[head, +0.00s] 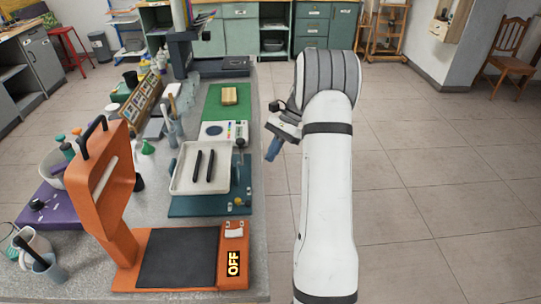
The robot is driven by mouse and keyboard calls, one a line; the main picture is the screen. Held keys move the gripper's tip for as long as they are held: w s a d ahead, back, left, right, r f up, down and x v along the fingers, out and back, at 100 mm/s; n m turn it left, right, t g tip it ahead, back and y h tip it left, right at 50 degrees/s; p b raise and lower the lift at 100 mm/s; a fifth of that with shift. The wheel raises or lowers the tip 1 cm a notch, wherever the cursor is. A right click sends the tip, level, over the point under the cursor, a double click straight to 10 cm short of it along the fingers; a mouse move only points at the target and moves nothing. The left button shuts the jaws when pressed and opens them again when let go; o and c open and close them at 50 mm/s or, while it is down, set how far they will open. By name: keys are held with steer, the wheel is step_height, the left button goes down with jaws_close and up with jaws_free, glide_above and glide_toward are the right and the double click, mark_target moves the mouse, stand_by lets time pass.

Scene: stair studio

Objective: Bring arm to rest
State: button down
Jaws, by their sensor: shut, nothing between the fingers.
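My arm is white with a grey ribbed joint and rises from the bottom of the head view, right of the workbench. My gripper (273,149) hangs at its end, just past the bench's right edge and pointing down. Its fingers are small and dark here and are shut with nothing between them. The arm's wrist hides part of the gripper's mount.
The grey workbench (257,250) fills the left. Tiled floor at right is clear.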

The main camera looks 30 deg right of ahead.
steer(key=s+a+r+n+t+h, duration=0.2)
steer(key=s+a+r+n+h, duration=0.4)
steer(key=s+a+r, duration=0.45)
steer(key=s+a+n+t, duration=0.1)
steer(key=s+a+n, duration=0.1)
steer(key=s+n, duration=0.2)
steer(key=s+a+n+t+h, duration=0.1)
steer(key=s+a+n+t, duration=0.1)
steer(key=s, duration=0.8)
steer(key=shift+s+a+r+n, duration=0.2)
steer(key=shift+s+a+n, duration=0.3)
steer(key=shift+n, duration=0.6)
steer(key=shift+w, duration=0.15)
